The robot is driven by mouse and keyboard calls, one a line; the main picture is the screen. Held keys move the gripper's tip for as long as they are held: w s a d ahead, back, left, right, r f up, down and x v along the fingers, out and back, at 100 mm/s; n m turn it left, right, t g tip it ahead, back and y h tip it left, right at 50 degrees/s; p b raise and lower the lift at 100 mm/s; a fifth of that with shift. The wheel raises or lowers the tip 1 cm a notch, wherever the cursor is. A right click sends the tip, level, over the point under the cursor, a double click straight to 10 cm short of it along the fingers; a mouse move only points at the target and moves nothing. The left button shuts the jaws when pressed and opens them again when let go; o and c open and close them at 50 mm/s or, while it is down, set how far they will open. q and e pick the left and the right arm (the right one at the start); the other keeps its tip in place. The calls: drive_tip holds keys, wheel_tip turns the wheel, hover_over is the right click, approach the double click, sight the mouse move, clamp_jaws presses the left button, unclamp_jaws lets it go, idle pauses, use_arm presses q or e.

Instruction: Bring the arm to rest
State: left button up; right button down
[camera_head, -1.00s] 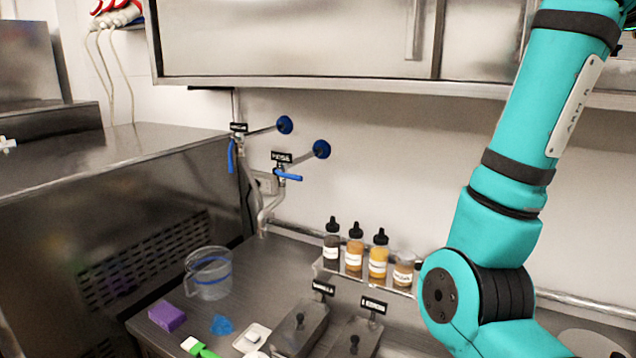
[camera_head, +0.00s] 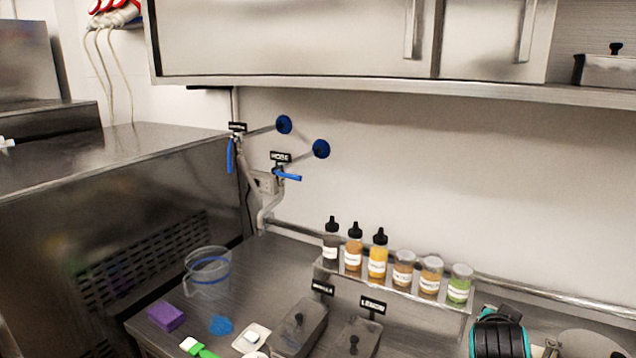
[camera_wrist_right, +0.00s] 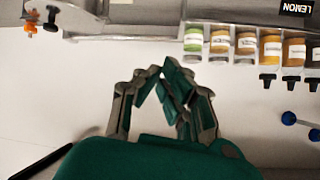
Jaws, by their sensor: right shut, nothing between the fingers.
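My right gripper (camera_wrist_right: 164,76) shows in the right wrist view with its two jointed fingers drawn together and nothing between them. It points toward the counter area, seen upside down, with the pale wall behind it. It touches no bottle or jar. In the head view only a black and teal part of my right arm (camera_head: 499,336) shows at the lower right edge; its gripper is not visible there. My left gripper is in neither view.
A rack (camera_head: 420,296) of several bottles and jars stands along the wall. Lidded metal bins (camera_head: 302,325), a clear jug (camera_head: 207,272), a purple sponge (camera_head: 166,316) and a green-handled brush (camera_head: 198,348) sit on the counter. Blue-handled taps (camera_head: 287,177) stick out from the wall. Cabinets (camera_head: 290,40) hang above.

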drive_tip(key=s+a+f+n+g+y, duration=0.1)
drive_tip(key=s+a+f+n+y, duration=0.15)
drive_tip(key=s+f, duration=0.4)
drive_tip(key=s+a+f+n+g+y, duration=0.1)
drive_tip(key=s+a+f+n, duration=0.25)
drive_tip(key=s+f, duration=0.35)
drive_tip(key=s+a+f+n+g+y, duration=0.25)
drive_tip(key=s+f, duration=0.25)
drive_tip(key=s, duration=0.3)
drive_tip(key=s+a+f+n+g+y, duration=0.1)
drive_tip(key=s+a+f+n+g, duration=0.15)
drive_tip(key=s+a+f, duration=0.4)
wheel_tip(320, 180, down, 28)
drive_tip(key=s+d+b, duration=0.2)
drive_tip(key=s+b, duration=0.1)
drive_tip(key=b, duration=0.2)
drive_tip(key=s+d+f+b, duration=0.1)
drive_tip(key=s+f+b, duration=0.1)
drive_tip(key=s+f, duration=0.6)
drive_tip(key=s+d+f+g+b, duration=0.1)
drive_tip(key=s+d+f+b, duration=0.1)
drive_tip(key=s+f, duration=0.6)
wheel_tip(320, 180, down, 6)
drive_tip(key=shift+s+d+r+n+g+b, duration=0.15)
drive_tip(key=shift+s+n+g+b, duration=0.15)
drive_tip(key=shift+n+b, duration=0.15)
drive_tip(key=shift+s, duration=0.15)
